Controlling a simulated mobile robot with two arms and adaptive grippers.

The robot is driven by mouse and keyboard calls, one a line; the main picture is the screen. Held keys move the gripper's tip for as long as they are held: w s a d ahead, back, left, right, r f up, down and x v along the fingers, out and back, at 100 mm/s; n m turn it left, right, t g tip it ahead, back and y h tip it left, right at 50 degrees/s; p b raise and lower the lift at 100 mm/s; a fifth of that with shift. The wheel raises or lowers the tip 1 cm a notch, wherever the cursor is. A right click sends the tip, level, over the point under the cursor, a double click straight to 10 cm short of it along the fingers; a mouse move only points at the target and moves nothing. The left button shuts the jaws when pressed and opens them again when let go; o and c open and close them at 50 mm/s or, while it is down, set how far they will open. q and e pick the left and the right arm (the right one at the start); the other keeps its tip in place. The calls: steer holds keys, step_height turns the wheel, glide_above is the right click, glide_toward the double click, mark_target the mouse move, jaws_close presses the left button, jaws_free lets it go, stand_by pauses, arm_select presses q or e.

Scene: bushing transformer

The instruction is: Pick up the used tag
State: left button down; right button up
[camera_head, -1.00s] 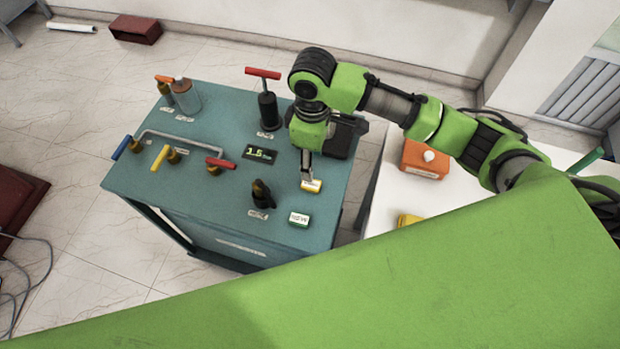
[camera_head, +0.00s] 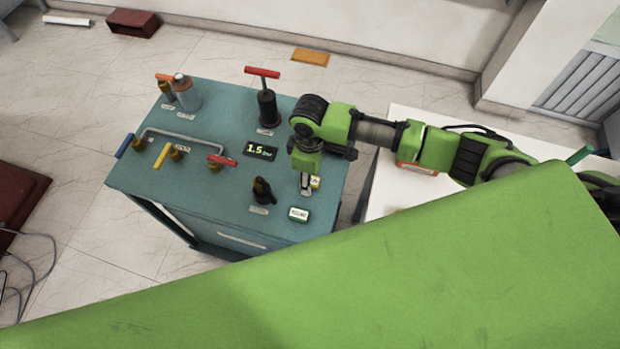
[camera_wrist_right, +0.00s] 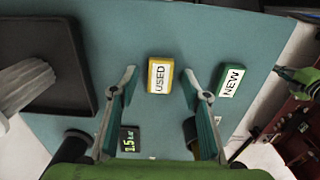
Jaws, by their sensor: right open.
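The used tag (camera_wrist_right: 160,76) is a small yellow block with a white label reading "USED". In the right wrist view it lies on the teal table top, between and slightly beyond the two fingertips. In the head view the used tag (camera_head: 316,181) is partly hidden behind my right gripper (camera_head: 306,189). My right gripper (camera_wrist_right: 160,88) is open and empty, with one finger on each side of the tag's line. I cannot tell whether a finger touches it. My left gripper is not in view.
A green "NEW" tag (camera_head: 299,214) lies close by, right of the used tag in the wrist view. A dark bushing (camera_head: 262,190), a 1.5 display (camera_head: 260,151) and colored valve handles stand on the teal table (camera_head: 220,110). A white table (camera_head: 405,118) is at the right.

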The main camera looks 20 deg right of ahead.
steer(key=c, duration=0.9)
steer(key=shift+r, duration=0.1)
